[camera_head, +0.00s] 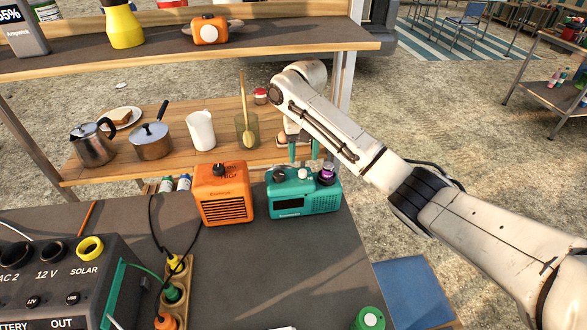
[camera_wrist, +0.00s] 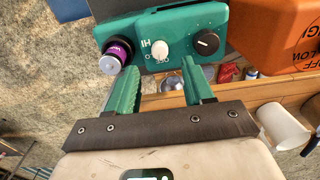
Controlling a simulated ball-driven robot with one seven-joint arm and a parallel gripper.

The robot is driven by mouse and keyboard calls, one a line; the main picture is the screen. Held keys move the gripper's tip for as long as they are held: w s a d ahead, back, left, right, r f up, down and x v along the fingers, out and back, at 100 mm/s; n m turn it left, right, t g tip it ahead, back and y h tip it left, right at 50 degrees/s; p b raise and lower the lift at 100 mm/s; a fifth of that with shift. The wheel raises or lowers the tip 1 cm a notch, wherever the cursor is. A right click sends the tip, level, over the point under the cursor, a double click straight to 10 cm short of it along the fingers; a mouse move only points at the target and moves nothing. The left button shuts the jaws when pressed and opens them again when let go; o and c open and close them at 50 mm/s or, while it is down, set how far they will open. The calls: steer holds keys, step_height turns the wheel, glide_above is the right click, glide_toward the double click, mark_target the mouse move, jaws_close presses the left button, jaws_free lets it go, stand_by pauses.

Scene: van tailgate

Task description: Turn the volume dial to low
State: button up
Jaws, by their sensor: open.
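A teal radio (camera_head: 304,200) stands on the dark counter. In the wrist view its top (camera_wrist: 185,30) carries a white dial (camera_wrist: 160,48) beside a "HI" mark and a black dial (camera_wrist: 206,42). I cannot tell for sure which is the volume dial. The white dial's pointer is too small to read. My gripper (camera_head: 304,150) is above and behind the radio. In the wrist view my gripper (camera_wrist: 159,66) is open and empty, its teal fingers spread, with the white dial just beyond and between the tips, apparently not touched.
A purple-and-grey cylinder (camera_wrist: 116,56) sits on the radio's end, close to one finger. A lower wooden shelf behind holds a glass (camera_head: 246,131), a white cup (camera_head: 201,131) and pots.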

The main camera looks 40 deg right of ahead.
mark_target(303, 171)
step_height(303, 171, down, 6)
steer(key=shift+r, duration=0.1)
stand_by(0.4)
jaws_close()
